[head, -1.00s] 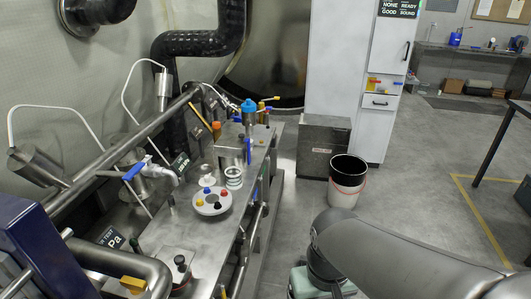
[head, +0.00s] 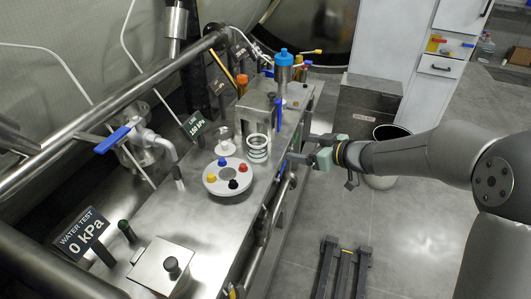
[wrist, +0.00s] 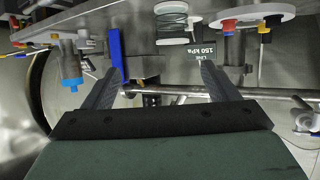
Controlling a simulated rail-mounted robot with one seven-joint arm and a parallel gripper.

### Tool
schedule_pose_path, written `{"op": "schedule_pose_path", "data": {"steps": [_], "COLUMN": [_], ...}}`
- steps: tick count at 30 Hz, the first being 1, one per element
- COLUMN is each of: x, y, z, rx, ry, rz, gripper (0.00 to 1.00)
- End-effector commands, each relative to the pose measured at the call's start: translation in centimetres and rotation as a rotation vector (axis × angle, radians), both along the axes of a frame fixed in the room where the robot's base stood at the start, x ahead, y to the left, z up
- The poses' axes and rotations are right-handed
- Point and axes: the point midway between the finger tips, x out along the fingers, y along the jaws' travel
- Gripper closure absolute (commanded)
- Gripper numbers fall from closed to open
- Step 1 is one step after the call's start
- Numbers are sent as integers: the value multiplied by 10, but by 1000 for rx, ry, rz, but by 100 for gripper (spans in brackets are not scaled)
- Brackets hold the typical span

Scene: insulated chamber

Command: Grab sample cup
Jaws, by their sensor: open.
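A clear cup-like cylinder with white and greenish rings (head: 257,149) stands upright on the steel bench (head: 190,208); it looks like the sample cup. The ringed cup also shows in the wrist view (wrist: 171,20), top centre, upside down, beyond my fingers. My gripper (head: 299,149) is beside the bench's right edge, to the right of the cup and apart from it. In the wrist view my gripper (wrist: 160,69) has its two dark fingers spread wide with nothing held between them.
A white round holder (head: 211,184) with coloured knobs stands close to the cup, at front left. A small glass vessel (head: 224,142) is left of it. A blue-capped cylinder (head: 284,66) and blue handle (head: 277,114) stand behind. Pipes run along the bench's side. A bin (head: 381,182) is behind my arm.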

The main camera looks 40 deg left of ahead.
Motion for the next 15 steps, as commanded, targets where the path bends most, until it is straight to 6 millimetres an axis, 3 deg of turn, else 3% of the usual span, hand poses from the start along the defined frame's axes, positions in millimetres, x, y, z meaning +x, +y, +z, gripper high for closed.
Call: {"op": "schedule_pose_path", "data": {"steps": [4,15], "x": [-10,-3], "y": [22,93], "z": [-11,-41], "rx": [15,14], "ry": [21,20], "rz": [67,64], "gripper": [19,19]}}
